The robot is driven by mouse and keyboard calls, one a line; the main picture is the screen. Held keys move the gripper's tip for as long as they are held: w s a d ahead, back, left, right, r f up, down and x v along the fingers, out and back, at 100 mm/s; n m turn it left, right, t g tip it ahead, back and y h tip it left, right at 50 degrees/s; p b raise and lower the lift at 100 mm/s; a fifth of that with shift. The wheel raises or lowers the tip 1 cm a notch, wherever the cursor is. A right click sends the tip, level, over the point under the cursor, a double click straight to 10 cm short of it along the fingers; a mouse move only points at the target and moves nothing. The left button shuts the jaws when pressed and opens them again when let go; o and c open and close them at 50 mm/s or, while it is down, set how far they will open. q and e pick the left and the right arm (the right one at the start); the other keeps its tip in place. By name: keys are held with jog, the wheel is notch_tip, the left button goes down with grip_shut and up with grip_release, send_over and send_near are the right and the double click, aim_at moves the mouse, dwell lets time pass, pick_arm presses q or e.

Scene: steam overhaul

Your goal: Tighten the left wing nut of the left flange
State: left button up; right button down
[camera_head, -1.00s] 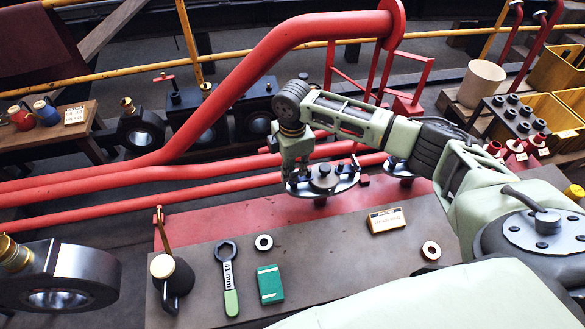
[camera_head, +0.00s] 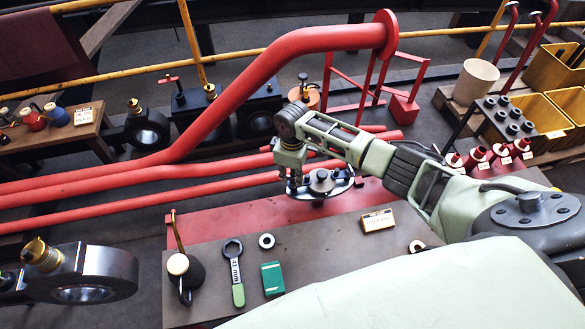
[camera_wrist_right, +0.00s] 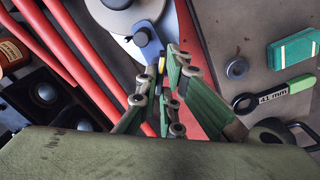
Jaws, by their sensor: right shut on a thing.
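The left flange (camera_head: 335,187) is a grey disc at the end of a red pipe, with a dark hub on top. It also shows in the wrist view as a pale disc (camera_wrist_right: 115,22) with a blue lug (camera_wrist_right: 150,45) at its edge. My right gripper (camera_head: 293,188) points down at the flange's left side. In the wrist view its green fingers (camera_wrist_right: 164,68) close around a small yellowish piece beside the blue lug, the left wing nut (camera_wrist_right: 161,64). The fingers largely hide the nut, and its turn angle cannot be told. My left gripper is not in view.
On the table (camera_head: 340,252) lie a 41 mm wrench (camera_head: 235,270), a green box (camera_head: 272,279), a washer (camera_head: 266,241) and a label block (camera_head: 378,220). Red pipes (camera_head: 150,187) run behind the flange.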

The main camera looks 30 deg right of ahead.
aim_at(293, 180)
jog(key=m+p, duration=0.1)
jog(key=m, duration=0.1)
jog(key=m+p, duration=0.3)
jog(key=shift+w+r+m, duration=0.1)
jog(key=shift+r+m, duration=0.15)
jog(key=shift+m, duration=0.05)
jog(key=m+p, duration=0.2)
jog(key=m, duration=0.1)
jog(key=shift+d, duration=0.1)
jog(key=shift+w+d+f+m+p, duration=0.1)
jog(key=shift+m+p, duration=0.15)
jog(key=shift+m, duration=0.4)
jog(key=shift+f+m+p, duration=0.1)
jog(key=shift+m+p, duration=0.1)
jog(key=shift+m, duration=0.45)
jog(key=c, duration=1.9)
grip_release()
notch_tip(293, 180, up, 12)
jog(key=shift+f, duration=0.1)
